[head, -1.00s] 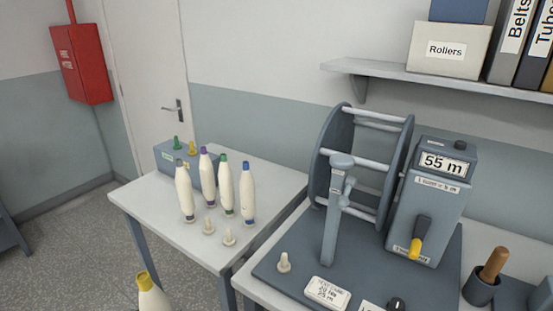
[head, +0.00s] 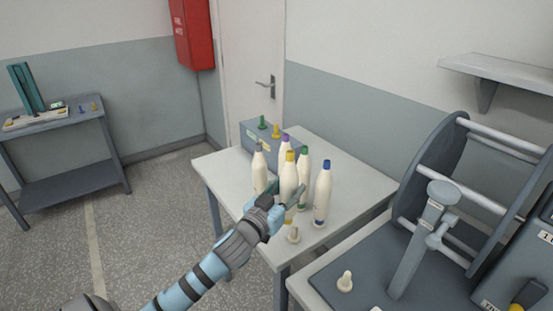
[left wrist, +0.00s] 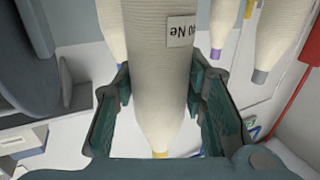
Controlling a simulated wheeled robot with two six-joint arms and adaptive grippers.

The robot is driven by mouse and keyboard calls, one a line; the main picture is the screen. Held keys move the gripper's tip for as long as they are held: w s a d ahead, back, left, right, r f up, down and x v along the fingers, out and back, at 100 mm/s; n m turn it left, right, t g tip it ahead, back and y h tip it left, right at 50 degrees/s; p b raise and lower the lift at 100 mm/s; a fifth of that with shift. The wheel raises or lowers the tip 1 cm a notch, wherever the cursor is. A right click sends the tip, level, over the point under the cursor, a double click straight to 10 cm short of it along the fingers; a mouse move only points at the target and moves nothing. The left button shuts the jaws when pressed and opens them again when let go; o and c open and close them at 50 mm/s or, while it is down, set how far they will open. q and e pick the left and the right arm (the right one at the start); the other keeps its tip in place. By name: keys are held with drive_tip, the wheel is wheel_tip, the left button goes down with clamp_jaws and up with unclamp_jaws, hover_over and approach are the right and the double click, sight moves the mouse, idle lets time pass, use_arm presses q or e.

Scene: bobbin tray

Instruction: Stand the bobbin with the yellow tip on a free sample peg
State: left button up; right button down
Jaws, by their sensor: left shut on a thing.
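My left gripper (head: 280,205) is shut on the cream bobbin with the yellow tip (head: 289,172). It holds this bobbin upright among the standing bobbins on the small table. In the left wrist view the held bobbin (left wrist: 158,70) lies between both fingers, its yellow end at the bottom. My right gripper is not in view.
Close around stand bobbins with grey (head: 259,160), purple (head: 284,143), green (head: 302,180) and blue (head: 323,195) tips.

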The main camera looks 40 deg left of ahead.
use_arm(q)
drive_tip(key=w+a+f+n+g+y+b, duration=0.1)
drive_tip(key=w+a+n+y+b, duration=0.2)
drive_tip(key=a, duration=0.4)
drive_tip(key=shift+w+y, duration=0.55)
drive_tip(key=shift+y, duration=0.25)
drive_tip(key=shift+s, duration=0.15)
drive_tip(key=shift+f+b, duration=0.15)
drive_tip(key=shift+b, duration=0.15)
drive_tip(key=shift+f+b, duration=2.25)
drive_tip(key=shift+f, duration=0.25)
drive_tip(key=o, duration=1.3)
